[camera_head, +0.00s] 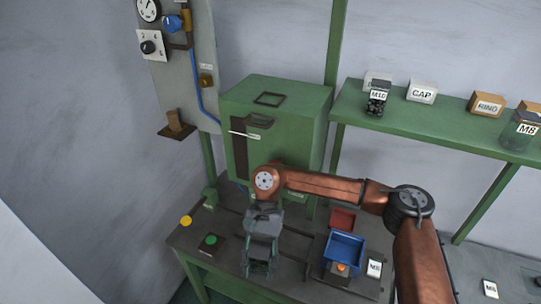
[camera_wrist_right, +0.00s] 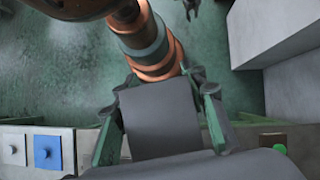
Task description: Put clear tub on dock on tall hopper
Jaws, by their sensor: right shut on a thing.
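A clear tub (camera_head: 515,137) with an M8 label stands at the right end of the green wall shelf. A tall green cabinet (camera_head: 280,125), which I take for the tall hopper, stands at the back of the workbench. A dark square frame (camera_head: 270,99) on its top may be the dock. My right gripper (camera_head: 260,268) points down over the bench, in front of the cabinet. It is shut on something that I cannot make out. In the right wrist view its fingers (camera_wrist_right: 160,118) flank a dark grey surface. My left gripper is not seen in the head view.
A blue bin (camera_head: 344,249) and a red bin (camera_head: 343,219) are on the bench right of my gripper. A green button (camera_head: 210,240) is to its left. CAP (camera_head: 422,92) and RING (camera_head: 486,104) boxes line the shelf. My right arm crosses before the cabinet.

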